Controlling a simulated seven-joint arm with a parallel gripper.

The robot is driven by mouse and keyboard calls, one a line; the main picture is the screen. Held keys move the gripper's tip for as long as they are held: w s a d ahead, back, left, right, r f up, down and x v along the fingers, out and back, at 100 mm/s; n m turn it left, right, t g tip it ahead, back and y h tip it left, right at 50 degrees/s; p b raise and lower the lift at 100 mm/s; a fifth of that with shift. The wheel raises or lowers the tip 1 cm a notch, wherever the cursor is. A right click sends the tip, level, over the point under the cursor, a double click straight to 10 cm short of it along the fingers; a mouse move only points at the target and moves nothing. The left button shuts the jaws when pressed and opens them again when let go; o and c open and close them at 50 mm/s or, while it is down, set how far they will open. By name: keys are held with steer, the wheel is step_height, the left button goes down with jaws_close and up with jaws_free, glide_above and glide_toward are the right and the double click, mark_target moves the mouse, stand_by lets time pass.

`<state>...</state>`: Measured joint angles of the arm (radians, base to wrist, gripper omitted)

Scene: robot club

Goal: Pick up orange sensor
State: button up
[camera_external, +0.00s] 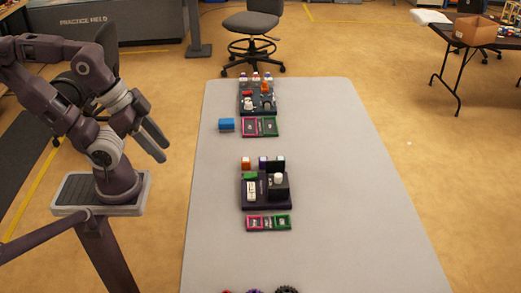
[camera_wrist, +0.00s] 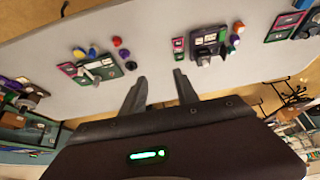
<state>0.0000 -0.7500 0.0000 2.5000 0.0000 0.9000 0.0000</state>
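An orange-and-white block (camera_external: 246,163), perhaps the orange sensor, stands at the back left of the nearer dark board (camera_external: 285,205). Another orange piece (camera_external: 265,88) is on the farther dark board (camera_external: 245,105); I cannot tell which is the sensor. In the wrist view an orange piece (camera_wrist: 239,28) shows beside a board right of the fingers. My gripper (camera_external: 153,138) is left of the table, well apart from both orange pieces. In the wrist view its two fingers (camera_wrist: 159,88) are spread, with nothing between them.
The long grey table (camera_external: 330,180) is clear along its right side. A blue block (camera_external: 226,124) lies left of pink and green trays (camera_external: 269,126). Similar trays (camera_external: 268,222) lie before the nearer board. Dark round parts (camera_external: 286,290) show at the front edge. A chair (camera_external: 250,25) stands behind.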

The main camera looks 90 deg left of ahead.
steer(key=shift+o, duration=0.4)
steer(key=o, duration=0.3)
steer(key=w+a+n+g, duration=0.1)
steer(key=w+a+n, duration=0.35)
steer(key=w, duration=0.45)
steer(key=n+g, duration=0.5)
steer(key=n, duration=0.8)
glide_above(246, 159)
steer(key=f, duration=2.6)
steer(key=shift+s+d, duration=0.1)
steer(key=shift+d, duration=0.3)
steer(key=shift+n, duration=0.25)
steer(key=f, duration=0.8)
steer(key=shift+a, duration=0.4)
